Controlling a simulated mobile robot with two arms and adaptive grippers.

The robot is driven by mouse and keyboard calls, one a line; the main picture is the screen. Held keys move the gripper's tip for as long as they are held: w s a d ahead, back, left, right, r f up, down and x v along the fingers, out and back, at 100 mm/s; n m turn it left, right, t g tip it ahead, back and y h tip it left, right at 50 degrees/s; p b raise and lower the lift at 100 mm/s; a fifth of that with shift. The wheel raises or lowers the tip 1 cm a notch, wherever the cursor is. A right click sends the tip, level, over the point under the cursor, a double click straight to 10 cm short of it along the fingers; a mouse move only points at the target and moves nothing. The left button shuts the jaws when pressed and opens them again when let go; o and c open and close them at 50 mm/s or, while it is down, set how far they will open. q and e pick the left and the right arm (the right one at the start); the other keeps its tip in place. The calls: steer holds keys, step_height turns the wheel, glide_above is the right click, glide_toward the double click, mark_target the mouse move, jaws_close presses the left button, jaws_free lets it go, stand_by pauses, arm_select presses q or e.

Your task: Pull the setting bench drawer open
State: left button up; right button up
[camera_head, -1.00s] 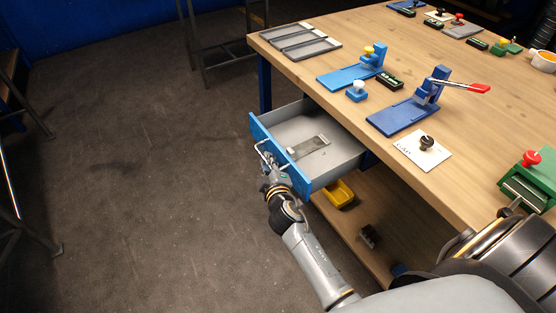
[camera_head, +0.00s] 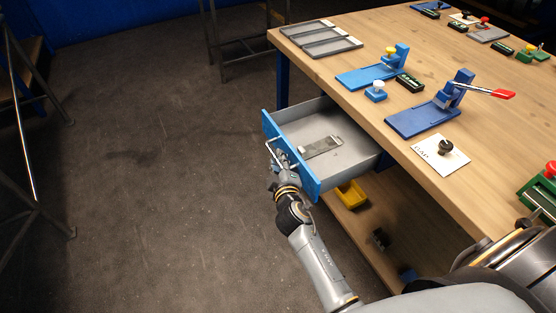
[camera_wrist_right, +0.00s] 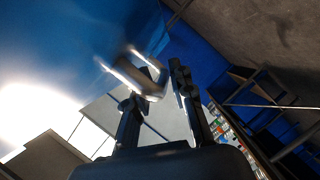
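The drawer (camera_head: 350,156) is grey inside with a blue front (camera_head: 302,171). It stands well out from under the wooden bench top. A metal bar handle (camera_head: 274,155) is on its front. My right gripper (camera_head: 283,162) is at this handle, its arm reaching up from the lower right. The exact contact is partly hidden. My left gripper is not in view.
A grey metal piece (camera_head: 321,147) lies in the drawer. The bench top (camera_head: 370,95) carries blue fixtures (camera_head: 425,118), a grey tray (camera_head: 320,39) and a white card (camera_head: 440,154). A yellow bin (camera_head: 350,194) sits on the lower shelf. The floor left of the drawer is clear.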

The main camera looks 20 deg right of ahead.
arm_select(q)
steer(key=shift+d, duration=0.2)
arm_select(e)
steer(key=v, duration=0.7)
steer(key=shift+r, duration=0.1)
steer(key=shift+s, duration=0.1)
